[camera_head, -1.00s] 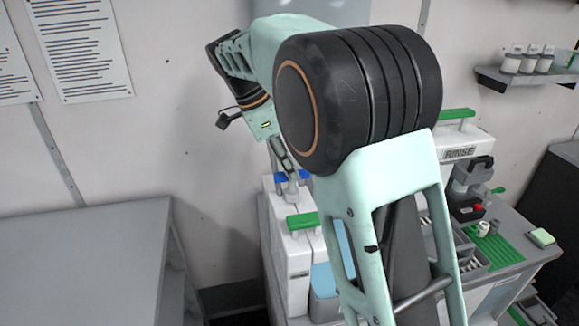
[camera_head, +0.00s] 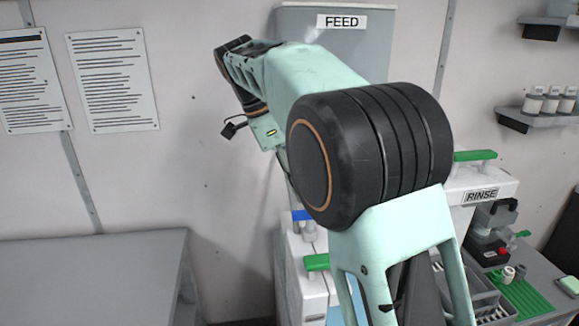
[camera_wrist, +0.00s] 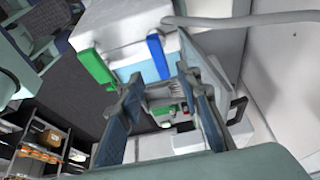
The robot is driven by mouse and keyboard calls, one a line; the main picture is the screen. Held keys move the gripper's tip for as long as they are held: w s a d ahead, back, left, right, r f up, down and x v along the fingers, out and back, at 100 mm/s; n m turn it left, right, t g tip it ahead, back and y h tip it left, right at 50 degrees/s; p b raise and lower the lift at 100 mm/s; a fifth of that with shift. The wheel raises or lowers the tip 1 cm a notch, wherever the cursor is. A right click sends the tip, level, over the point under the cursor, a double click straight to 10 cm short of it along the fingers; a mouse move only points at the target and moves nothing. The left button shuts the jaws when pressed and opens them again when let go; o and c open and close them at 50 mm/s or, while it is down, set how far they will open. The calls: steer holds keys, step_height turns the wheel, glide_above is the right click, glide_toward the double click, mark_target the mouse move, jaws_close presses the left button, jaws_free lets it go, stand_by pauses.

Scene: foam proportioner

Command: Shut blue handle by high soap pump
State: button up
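A blue handle (camera_wrist: 157,56) shows in the wrist view on the white unit, just beyond my fingertips and apart from them as far as I can tell. In the head view a blue handle (camera_head: 302,215) shows at the top of the white dispenser, partly covered by my arm. A green handle (camera_wrist: 93,66) is left of the blue one in the wrist view; a green handle (camera_head: 317,262) also shows low in the head view. My gripper (camera_wrist: 160,84) is open and empty, its two fingers spread. I cannot make out the soap pump clearly.
A grey box labelled FEED (camera_head: 341,50) is on the wall behind my arm. A RINSE unit (camera_head: 481,195) stands at right, with a green tray (camera_head: 520,298). A grey table (camera_head: 90,275) is at left. A pale hose (camera_wrist: 240,20) crosses above the handles in the wrist view.

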steer(key=shift+v, duration=2.6)
